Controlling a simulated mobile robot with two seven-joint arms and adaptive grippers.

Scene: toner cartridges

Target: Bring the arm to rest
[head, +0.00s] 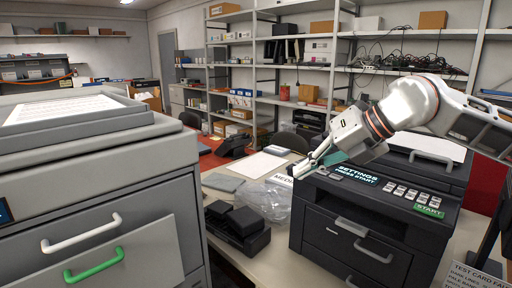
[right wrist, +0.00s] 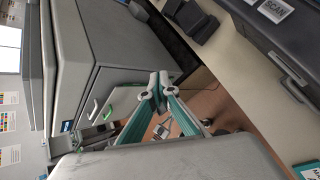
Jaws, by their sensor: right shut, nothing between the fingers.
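My right arm (head: 410,105) comes in from the right in the head view and reaches over the black printer. My right gripper (head: 302,171) is shut and empty, with its tips near the printer's upper left edge. In the right wrist view its green-sided fingers (right wrist: 158,82) meet at the tips with nothing between them. Whether the gripper touches the printer cannot be told. My left gripper is in neither view.
The black printer (head: 350,228) stands on the pale table. Left of it lie a black cartridge-like unit (head: 238,228) and a clear plastic bag (head: 268,200). A large grey machine (head: 130,185) with white and green handles fills the left. Shelves (head: 300,98) line the back wall.

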